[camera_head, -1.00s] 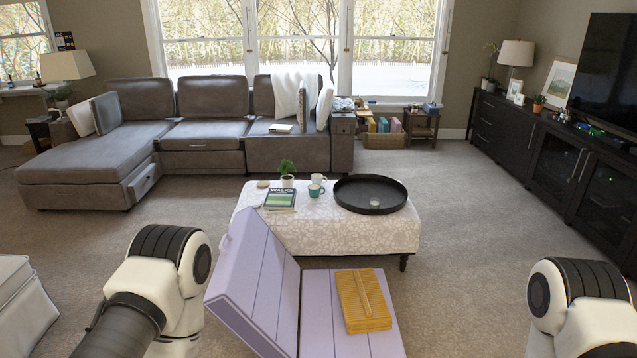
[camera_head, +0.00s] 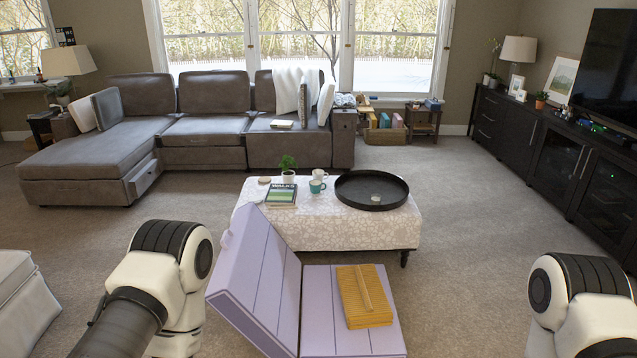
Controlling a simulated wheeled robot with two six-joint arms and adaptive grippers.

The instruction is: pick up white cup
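A white cup (camera_head: 319,173) stands on the patterned ottoman (camera_head: 345,230), just behind a teal cup (camera_head: 316,187). A small potted plant (camera_head: 288,168) and a book (camera_head: 282,195) are to its left, and a round black tray (camera_head: 371,191) is to its right. My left arm shows at the lower left and my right arm at the lower right. Neither gripper is visible in the head view. Both arms are well short of the ottoman, on the near side.
An open lilac chest (camera_head: 270,280) with a yellow slatted object (camera_head: 364,296) stands between me and the ottoman. A grey sofa (camera_head: 205,140) is behind. A dark cabinet (camera_head: 540,150) lines the right wall. Carpet is clear right of the ottoman.

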